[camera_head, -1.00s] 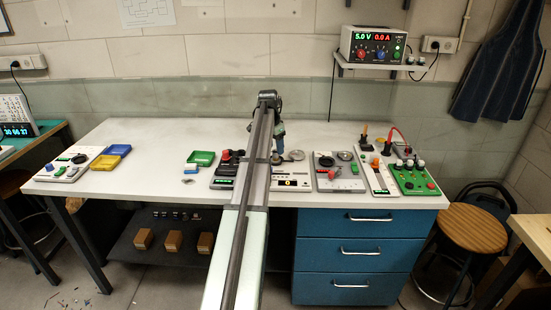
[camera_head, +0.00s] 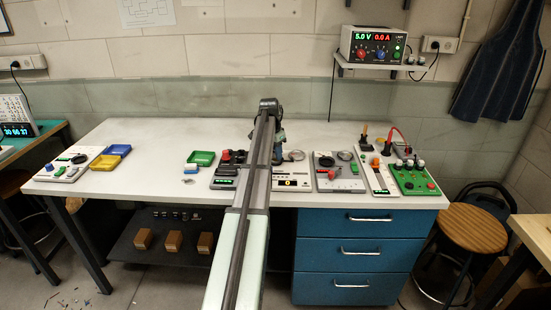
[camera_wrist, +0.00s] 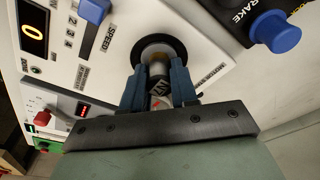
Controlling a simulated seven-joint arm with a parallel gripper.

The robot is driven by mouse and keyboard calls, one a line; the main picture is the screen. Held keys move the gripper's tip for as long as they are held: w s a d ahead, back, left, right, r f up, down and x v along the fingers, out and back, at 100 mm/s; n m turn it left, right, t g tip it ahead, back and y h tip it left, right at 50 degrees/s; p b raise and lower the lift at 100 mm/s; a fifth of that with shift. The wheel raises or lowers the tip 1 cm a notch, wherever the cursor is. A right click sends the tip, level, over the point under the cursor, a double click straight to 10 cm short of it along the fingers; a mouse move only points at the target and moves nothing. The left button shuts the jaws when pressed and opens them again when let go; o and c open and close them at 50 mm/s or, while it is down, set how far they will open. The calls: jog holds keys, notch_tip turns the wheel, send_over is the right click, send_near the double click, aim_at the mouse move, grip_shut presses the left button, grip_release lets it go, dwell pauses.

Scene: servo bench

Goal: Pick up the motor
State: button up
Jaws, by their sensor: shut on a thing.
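My gripper (camera_wrist: 158,78) is shut on the motor (camera_wrist: 158,88), a small grey cylinder with dark markings between my two blue-grey fingers in the wrist view. Just beyond it is a dark ring with a bronze centre (camera_wrist: 157,50) on a white panel (camera_wrist: 115,75). I cannot tell whether the motor still touches that ring. In the head view my gripper (camera_head: 277,156) is low over the panel (camera_head: 293,185) with the orange display. My arm hides part of that area and the motor.
A blue knob (camera_wrist: 286,38) by the BRAKE label is right of my fingers. A blue slider (camera_wrist: 95,10) is at upper left. In the head view a green tray (camera_head: 202,158) lies left, and a green board (camera_head: 415,180) right. The table's left middle is clear.

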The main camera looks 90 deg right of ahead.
grip_shut()
notch_tip(320, 180, up, 9)
jog(key=shift+f, duration=0.1)
jog(key=shift+w+r, duration=0.2)
jog(key=shift+r, duration=0.15)
jog(key=w+d+f+m, duration=0.1)
jog(key=w+f+m, duration=0.1)
jog(key=w, duration=1.4)
jog(key=w+d+f+m, duration=0.2)
jog(key=w+m, duration=0.2)
jog(key=w, duration=1.2)
jog(key=shift+g+y, duration=0.3)
jog(key=shift+y, duration=0.1)
jog(key=shift+f, duration=0.2)
